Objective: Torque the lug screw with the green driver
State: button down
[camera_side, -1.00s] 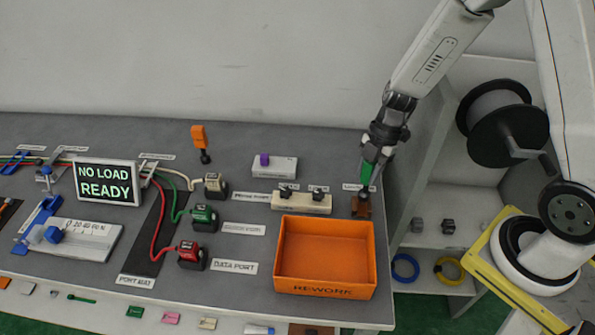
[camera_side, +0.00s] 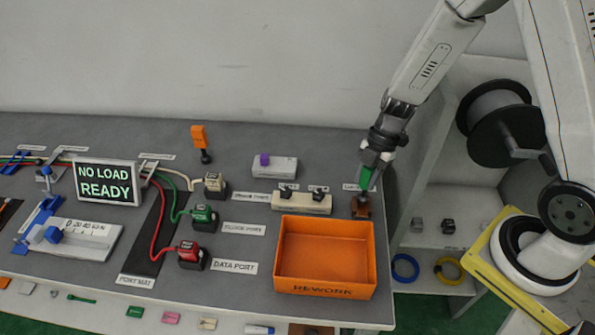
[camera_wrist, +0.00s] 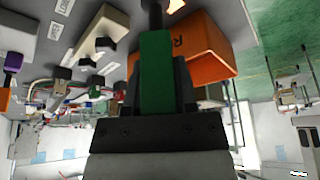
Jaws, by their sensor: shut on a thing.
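The green driver (camera_side: 367,177) is held upright in my gripper (camera_side: 369,165), which is shut on its green handle. In the wrist view the green handle (camera_wrist: 156,75) stands between the two dark fingers (camera_wrist: 156,90), with a dark shaft (camera_wrist: 152,15) beyond it. In the side view the driver is above the small brown lug block (camera_side: 361,207) at the right end of the bench. The lug screw itself is too small to make out, and I cannot tell whether the driver's tip touches it.
An orange REWORK bin (camera_side: 325,258) stands just in front of the lug block. A cream block with two black knobs (camera_side: 302,202) is to its left. A white box with a purple knob (camera_side: 275,166) and an orange-handled tool (camera_side: 200,143) stand farther back. The display (camera_side: 107,182) reads NO LOAD READY.

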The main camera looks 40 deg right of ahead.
jog(key=shift+r, duration=0.15)
jog(key=shift+r, duration=0.6)
jog(key=n+g, duration=0.1)
jog(key=n, duration=0.3)
jog(key=shift+s+n+g+h, duration=0.1)
jog(key=shift+n+g+h, duration=0.2)
jog(key=shift+n+g, duration=0.1)
jog(key=n+h, duration=0.1)
jog(key=n, duration=0.2)
jog(key=n+g+h, duration=0.1)
jog(key=n, duration=0.2)
jog(key=shift+s+d+g, duration=0.15)
jog(key=shift+d+g, duration=0.05)
jog(key=shift+g, duration=0.1)
jog(key=shift+f, duration=0.8)
dwell(0.3)
